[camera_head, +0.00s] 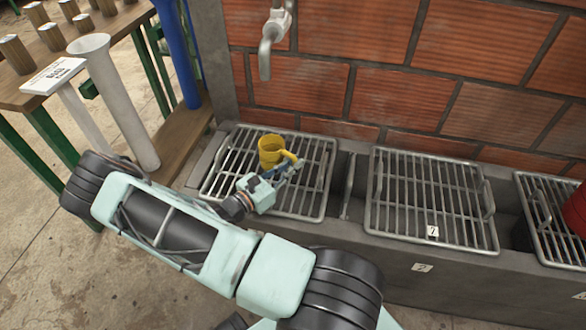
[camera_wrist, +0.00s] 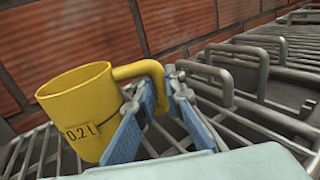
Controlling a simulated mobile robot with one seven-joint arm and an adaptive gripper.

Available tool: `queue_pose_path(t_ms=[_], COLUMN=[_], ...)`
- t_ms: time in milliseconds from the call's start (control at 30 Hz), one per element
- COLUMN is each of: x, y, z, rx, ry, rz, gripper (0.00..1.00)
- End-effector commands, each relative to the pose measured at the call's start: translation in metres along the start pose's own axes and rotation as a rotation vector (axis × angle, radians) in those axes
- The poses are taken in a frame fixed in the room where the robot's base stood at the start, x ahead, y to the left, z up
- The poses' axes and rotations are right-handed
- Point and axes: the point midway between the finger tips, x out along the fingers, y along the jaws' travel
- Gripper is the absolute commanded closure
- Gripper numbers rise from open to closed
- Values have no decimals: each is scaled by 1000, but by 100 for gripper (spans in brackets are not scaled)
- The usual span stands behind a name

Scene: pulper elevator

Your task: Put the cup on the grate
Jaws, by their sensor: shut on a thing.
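The yellow cup (camera_head: 270,151) is over the left metal grate (camera_head: 318,205), near its back half, in the head view. In the wrist view the cup (camera_wrist: 84,105) stands nearly upright, tilted a little, with its "0.2 l" mark facing me and its handle (camera_wrist: 140,70) to the right. My gripper (camera_head: 290,168) is shut on the cup's handle; its blue fingers (camera_wrist: 158,106) also show in the wrist view. I cannot tell whether the cup's base touches the grate bars, as my fingers hide part of it.
A middle grate (camera_head: 430,200) and a right grate (camera_head: 555,222) lie along the concrete trough (camera_head: 400,268). A red object (camera_head: 576,212) sits at the right edge. A tap (camera_head: 270,45) hangs from the brick wall above. A wooden table (camera_head: 25,90) with several cylinders stands left.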

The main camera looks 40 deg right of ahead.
Motion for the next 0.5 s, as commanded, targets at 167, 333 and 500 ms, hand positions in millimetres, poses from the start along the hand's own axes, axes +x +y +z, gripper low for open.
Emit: queue_pose_path(t_ms=[167, 333, 500], x=[0, 0, 0], y=[0, 0, 0], z=[-8, -9, -11], rx=[2, 2, 2], ry=[-1, 0, 0], rz=[0, 0, 1], gripper=[100, 100, 82])
